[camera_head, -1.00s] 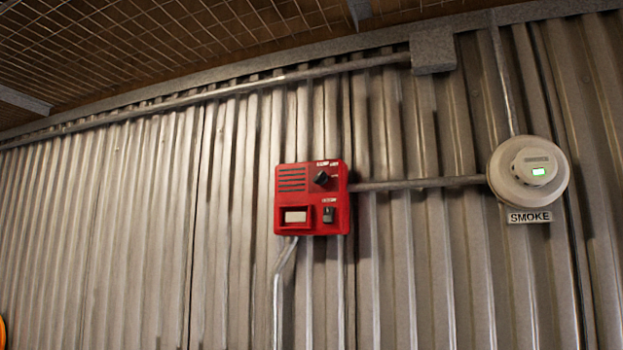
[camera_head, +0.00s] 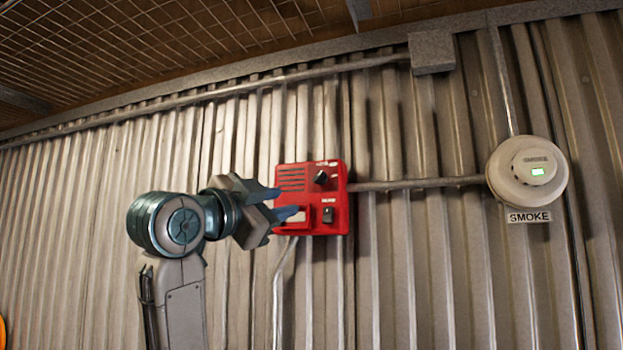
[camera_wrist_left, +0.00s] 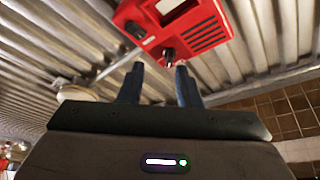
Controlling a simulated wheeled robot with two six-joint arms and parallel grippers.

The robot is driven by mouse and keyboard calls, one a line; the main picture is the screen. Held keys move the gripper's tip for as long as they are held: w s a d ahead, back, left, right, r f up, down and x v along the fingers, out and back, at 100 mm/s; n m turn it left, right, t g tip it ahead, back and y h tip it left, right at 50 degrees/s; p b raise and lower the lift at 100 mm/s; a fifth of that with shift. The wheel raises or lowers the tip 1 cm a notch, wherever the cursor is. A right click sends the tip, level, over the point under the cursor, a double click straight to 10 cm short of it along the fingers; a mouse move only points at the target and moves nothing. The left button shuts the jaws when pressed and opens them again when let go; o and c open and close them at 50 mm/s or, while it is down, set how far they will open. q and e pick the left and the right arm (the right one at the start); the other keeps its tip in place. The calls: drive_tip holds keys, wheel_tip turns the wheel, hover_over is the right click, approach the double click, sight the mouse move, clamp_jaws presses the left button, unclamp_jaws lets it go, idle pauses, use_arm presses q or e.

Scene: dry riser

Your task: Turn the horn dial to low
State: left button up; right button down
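The horn dial (camera_head: 321,177) is a black knob at the upper right of a red wall box (camera_head: 340,199), with small white labels above it that are too small to read. In the left wrist view the dial (camera_wrist_left: 169,54) shows between and beyond my two fingertips. My left gripper (camera_head: 288,203) is open and empty, its blue-grey fingers pointing right, over the box's left part in the head view. Its fingers also show in the left wrist view (camera_wrist_left: 158,68). Which setting the dial points to cannot be told. My right gripper is not in view.
The box also has a slotted grille (camera_head: 292,178), a pale window partly behind my finger, and a black switch (camera_head: 328,215). A conduit (camera_head: 420,184) runs right to a white smoke detector (camera_head: 528,172) above a SMOKE label (camera_head: 529,217). Corrugated wall surrounds them.

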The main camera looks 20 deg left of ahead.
sight(316, 178)
use_arm(q)
drive_tip(key=w+d+r+p, duration=0.1)
drive_tip(key=w+r+p, duration=0.1)
drive_tip(key=w+d+r+p, duration=0.1)
drive_tip(key=w+p, duration=0.1)
drive_tip(key=w+d+r+p, duration=0.1)
drive_tip(key=w+r+p, duration=0.1)
drive_tip(key=w, duration=0.1)
drive_tip(key=shift+w+r, duration=0.1)
drive_tip(key=shift+r, duration=0.2)
drive_tip(key=shift+w+d+m+p, duration=0.15)
drive_tip(key=shift+w+m+p, duration=0.15)
drive_tip(key=shift+w+p, duration=0.15)
drive_tip(key=shift+w, duration=0.2)
drive_tip(key=shift+c, duration=0.4)
clamp_jaws()
